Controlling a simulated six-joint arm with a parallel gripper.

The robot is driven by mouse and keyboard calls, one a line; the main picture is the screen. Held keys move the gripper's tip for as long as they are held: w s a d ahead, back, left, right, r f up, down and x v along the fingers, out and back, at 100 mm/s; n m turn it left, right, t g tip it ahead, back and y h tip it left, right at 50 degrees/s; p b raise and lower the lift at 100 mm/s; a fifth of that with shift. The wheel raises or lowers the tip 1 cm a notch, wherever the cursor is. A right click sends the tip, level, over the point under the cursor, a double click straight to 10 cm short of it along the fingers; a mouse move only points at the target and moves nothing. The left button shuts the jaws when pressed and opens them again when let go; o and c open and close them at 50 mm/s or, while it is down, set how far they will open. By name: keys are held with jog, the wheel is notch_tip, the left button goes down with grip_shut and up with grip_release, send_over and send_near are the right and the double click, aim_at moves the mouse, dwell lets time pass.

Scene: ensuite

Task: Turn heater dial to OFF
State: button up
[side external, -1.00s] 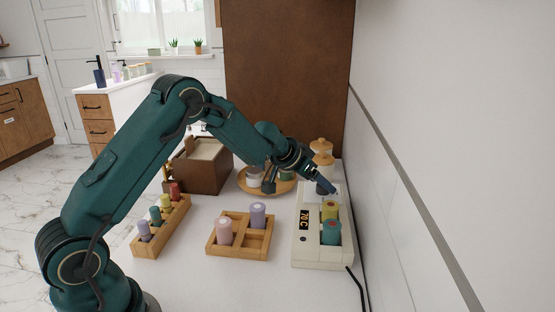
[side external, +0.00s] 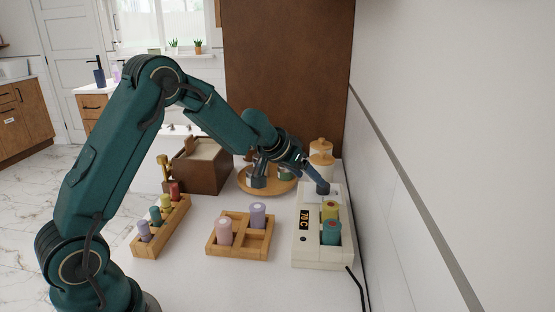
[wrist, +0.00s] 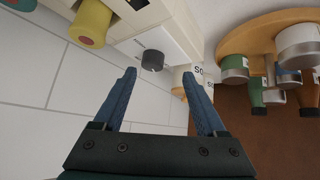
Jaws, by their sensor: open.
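The heater (side external: 312,262) is a cream box against the right wall, with a "70 C" display (side external: 304,219) and a yellow and a teal cylinder standing in it. Its dark round dial (side external: 322,188) sits at the far end, and in the wrist view the dial (wrist: 152,60) shows just beyond the fingertips, between their lines. My gripper (wrist: 160,76) has its two blue fingers apart with nothing between them. In the side view my gripper (side external: 312,174) is close above the dial, angled down toward it. The dial's pointer and markings are too small to read.
A wooden rack (side external: 251,252) with pink and lilac cylinders stands left of the heater. A longer rack (side external: 146,248) with several cylinders is farther left. A round wooden tray (side external: 283,187) with jars and a brown box (side external: 207,182) stand behind. A black cord leaves the heater's front.

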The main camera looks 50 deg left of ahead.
jog(key=t, duration=0.1)
jog(key=a+t+y, duration=0.1)
jog(key=t, duration=0.1)
jog(key=w+t+y, duration=0.1)
jog(key=shift+w+a+r+n+t, duration=0.1)
jog(key=shift+a+r+n+t, duration=0.2)
jog(key=shift+a+r+t, duration=0.1)
jog(key=s+d+f+m+h, duration=0.2)
jog(key=d+h, duration=0.1)
jog(key=shift+d+f+m, duration=0.1)
jog(key=shift+f+m, duration=0.1)
jog(key=shift+m, duration=0.2)
jog(key=shift+a+f, duration=0.2)
jog(key=shift+a, duration=0.15)
jog(key=shift+x, duration=2.45)
jog(key=shift+c, duration=0.3)
